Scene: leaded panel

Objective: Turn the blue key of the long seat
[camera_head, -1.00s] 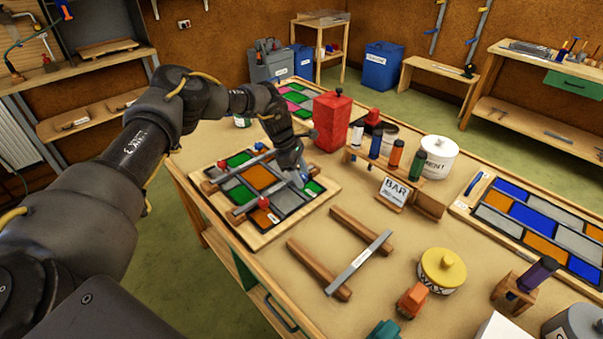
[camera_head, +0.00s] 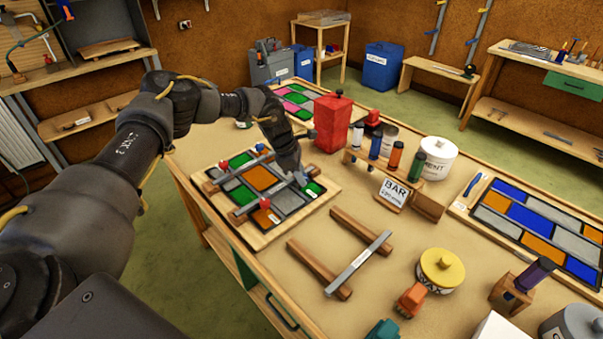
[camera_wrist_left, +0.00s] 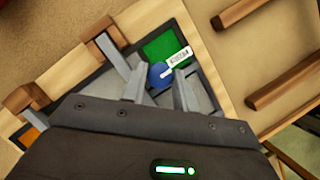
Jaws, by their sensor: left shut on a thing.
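The leaded panel lies in a wooden frame (camera_head: 252,241) on the bench, with green, orange and grey panes. Bars cross it, with red keys (camera_head: 264,202) on them. My left gripper (camera_head: 303,181) reaches down at the panel's right side. In the left wrist view, the blue key (camera_wrist_left: 159,75) shows as a round blue head between the fingers of my left gripper (camera_wrist_left: 160,92), which is shut on it. A white label (camera_wrist_left: 178,57) sticks out beside the key over a green pane (camera_wrist_left: 165,48). The fingers hide part of the key. My right gripper is not in view.
A red canister (camera_head: 332,122) stands behind the panel. A wooden rack with bottles (camera_head: 395,157) and a BAR sign (camera_head: 393,192) stand to the right. Two wooden rails with a metal bar (camera_head: 358,262) lie in front. A second panel (camera_head: 535,222) is at far right.

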